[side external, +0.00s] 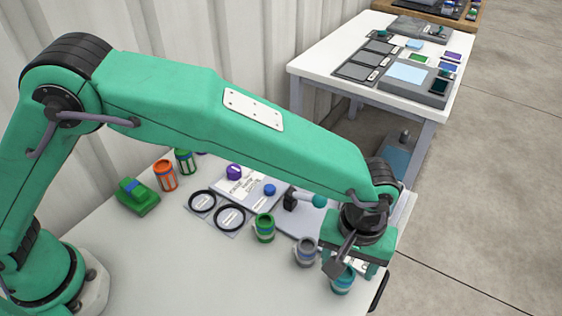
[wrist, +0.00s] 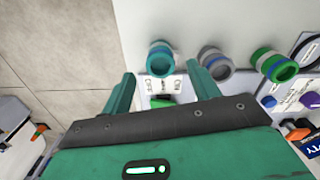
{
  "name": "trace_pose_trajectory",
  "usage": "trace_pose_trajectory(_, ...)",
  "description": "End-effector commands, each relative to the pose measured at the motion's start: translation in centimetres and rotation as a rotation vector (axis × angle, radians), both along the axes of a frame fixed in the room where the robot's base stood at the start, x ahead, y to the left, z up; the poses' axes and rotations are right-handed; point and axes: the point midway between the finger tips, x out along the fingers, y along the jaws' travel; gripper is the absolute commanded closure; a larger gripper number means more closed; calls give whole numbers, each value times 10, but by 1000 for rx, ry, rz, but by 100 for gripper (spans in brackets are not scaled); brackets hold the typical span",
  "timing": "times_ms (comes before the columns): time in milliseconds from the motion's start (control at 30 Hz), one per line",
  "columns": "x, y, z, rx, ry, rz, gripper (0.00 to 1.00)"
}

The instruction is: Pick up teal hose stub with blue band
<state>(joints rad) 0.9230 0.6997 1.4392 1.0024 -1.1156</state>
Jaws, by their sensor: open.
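The teal hose stub with a blue band (side external: 343,280) stands on the white table near its front right edge, partly hidden by my gripper in the side view. In the wrist view the teal stub (wrist: 160,58) shows just beyond the fingertips, roughly centred between them. My gripper (wrist: 161,76) is open, and nothing is between its fingers. In the side view my gripper (side external: 352,262) hangs just above and beside the teal stub; I cannot tell whether it touches.
A grey stub (side external: 306,252) stands close to the left of the teal one, and a green stub (side external: 264,229) farther left. Two black rings (side external: 229,218), a purple cap (side external: 234,172) and an orange stub (side external: 165,175) lie farther back. The table's front left is clear.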

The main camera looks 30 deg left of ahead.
Motion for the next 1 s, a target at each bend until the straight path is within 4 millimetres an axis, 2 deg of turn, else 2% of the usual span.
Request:
trace_pose_trajectory(233,0,0,-8,2,1,0,39)
trace_pose_trajectory(600,-1,0,-47,1,1,0,39)
trace_pose_trajectory(1000,-1,0,-52,1,0,0,39)
